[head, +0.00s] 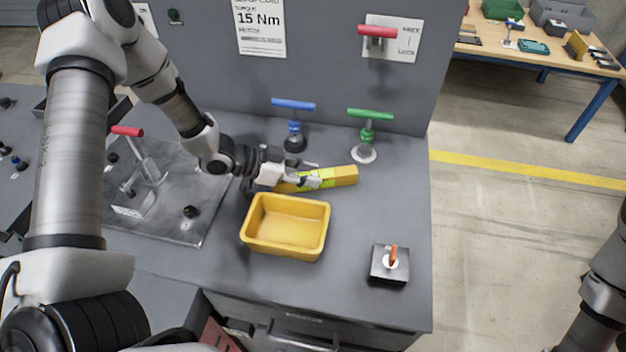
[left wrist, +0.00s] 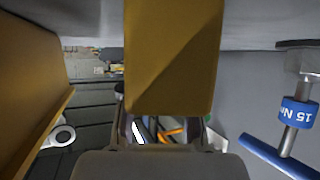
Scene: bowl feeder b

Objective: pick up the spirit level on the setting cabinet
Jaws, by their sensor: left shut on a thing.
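The spirit level (head: 342,176) is a yellow bar behind the yellow bin on the grey setting cabinet (head: 345,285). My left gripper (head: 312,181) reaches in from the left and is shut on the spirit level near its middle. The bar's right end sticks out past the fingers; part of it is hidden by the gripper. In the left wrist view the spirit level (left wrist: 172,55) fills the upper middle. I cannot tell whether it touches the cabinet top. My right gripper is out of view; only part of that arm shows at the right edge.
The yellow bin (head: 263,249) stands just in front of the spirit level. Blue (head: 294,105) and green (head: 369,113) T-handled tools stand behind. A square block with an orange-red handle (head: 390,267) is at front right. A metal plate with a clamp (head: 160,215) lies left.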

